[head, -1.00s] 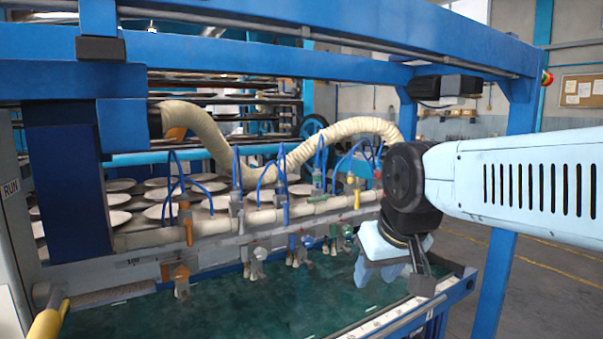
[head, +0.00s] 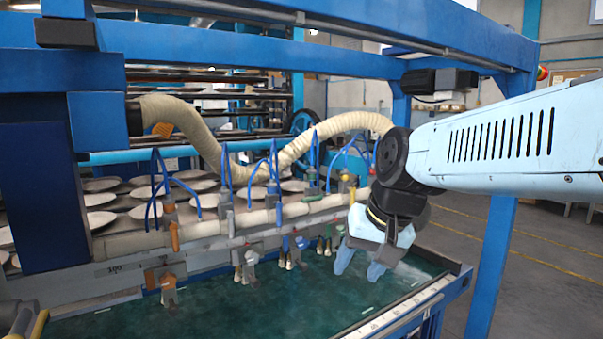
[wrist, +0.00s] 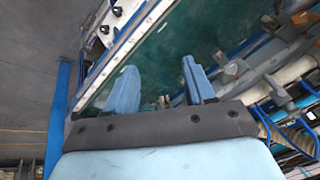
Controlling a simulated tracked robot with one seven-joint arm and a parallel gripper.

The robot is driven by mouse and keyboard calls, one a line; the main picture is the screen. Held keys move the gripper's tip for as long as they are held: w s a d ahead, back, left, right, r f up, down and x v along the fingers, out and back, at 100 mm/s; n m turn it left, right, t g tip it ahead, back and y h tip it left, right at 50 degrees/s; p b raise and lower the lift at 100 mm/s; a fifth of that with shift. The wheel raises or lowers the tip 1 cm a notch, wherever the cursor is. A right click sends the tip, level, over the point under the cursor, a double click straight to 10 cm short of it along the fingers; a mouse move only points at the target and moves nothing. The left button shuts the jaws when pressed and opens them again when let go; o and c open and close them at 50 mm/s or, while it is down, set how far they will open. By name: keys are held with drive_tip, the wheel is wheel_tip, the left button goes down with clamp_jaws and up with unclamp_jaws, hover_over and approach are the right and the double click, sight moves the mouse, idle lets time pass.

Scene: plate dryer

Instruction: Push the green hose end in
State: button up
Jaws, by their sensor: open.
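My gripper (head: 360,266) hangs over the teal-green bed (head: 230,309) at the right end of the row of nozzles in the head view. A small green fitting (head: 328,232) sits on the row just left of my gripper. I cannot tell for sure that it is the green hose end, or how far in it sits. In the wrist view my open gripper (wrist: 159,72) points over the bed, with blurred grey fittings (wrist: 232,70) to the right of the fingers.
A cream pipe (head: 240,220) with several coloured valves and thin blue hoses (head: 160,190) runs above the bed. A thick cream hose (head: 200,130) arches behind it. Blue frame beams cross overhead, and a blue post (head: 492,262) stands right. The front of the bed is clear.

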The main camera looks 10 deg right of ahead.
drive_tip(key=w+a+m+g+y, duration=0.1)
drive_tip(key=w+a+m+y, duration=0.1)
drive_tip(key=w+m+y, duration=0.35)
drive_tip(key=m+t+y, duration=0.6)
drive_tip(key=m+t, duration=0.3)
drive_tip(key=m, duration=0.9)
approach(312, 169)
drive_tip(key=shift+h, duration=0.25)
drive_tip(key=x, duration=1)
drive_tip(key=shift+w+f, duration=0.3)
clamp_jaws()
